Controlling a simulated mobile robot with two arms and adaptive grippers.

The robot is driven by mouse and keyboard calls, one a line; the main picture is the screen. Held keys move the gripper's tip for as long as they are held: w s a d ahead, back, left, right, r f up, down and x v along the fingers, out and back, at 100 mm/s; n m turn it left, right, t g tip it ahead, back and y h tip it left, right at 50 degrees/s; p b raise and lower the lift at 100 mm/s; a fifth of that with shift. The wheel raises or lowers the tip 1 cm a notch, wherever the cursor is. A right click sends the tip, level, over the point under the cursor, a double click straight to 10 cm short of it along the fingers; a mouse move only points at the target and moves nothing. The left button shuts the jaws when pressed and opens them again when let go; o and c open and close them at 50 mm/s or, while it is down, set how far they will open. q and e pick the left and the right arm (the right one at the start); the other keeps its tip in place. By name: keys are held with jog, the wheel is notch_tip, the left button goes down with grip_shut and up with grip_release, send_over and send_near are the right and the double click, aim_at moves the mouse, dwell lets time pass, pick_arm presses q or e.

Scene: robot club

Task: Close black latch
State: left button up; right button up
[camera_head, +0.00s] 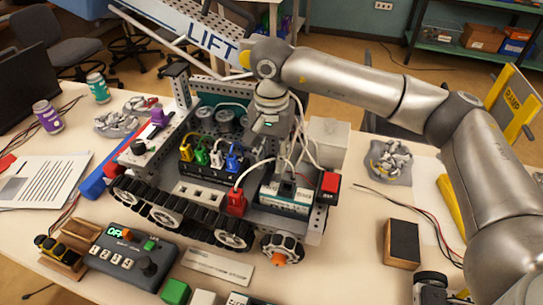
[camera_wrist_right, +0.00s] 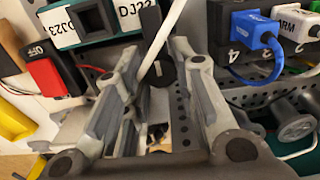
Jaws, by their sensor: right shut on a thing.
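My right gripper (camera_head: 281,150) reaches down over the tracked robot's right part, above a teal-and-white module (camera_head: 286,203). In the right wrist view, its fingers (camera_wrist_right: 160,62) stand apart over the module labelled DJ22 and DJ23 (camera_wrist_right: 68,28). A black piece, which may be the black latch (camera_wrist_right: 93,20), sits between those labels, left of the fingertips. A round black part marked 1 (camera_wrist_right: 164,70) and a white cable show between the fingers. I cannot make out what the gripper holds, or whether the latch is open. My left gripper is out of view.
A red OFF switch (camera_head: 330,184) stands right of the module. A red plug (camera_head: 236,203) and a black block with coloured plugs lie to its left. White cables loop around the gripper. A control box (camera_head: 128,254) and a black-topped block (camera_head: 402,243) are on the table (camera_head: 345,262).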

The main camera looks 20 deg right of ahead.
aim_at(271, 159)
jog(key=o, duration=1.1)
jog(key=shift+c, duration=0.2)
notch_tip(271, 159, up, 12)
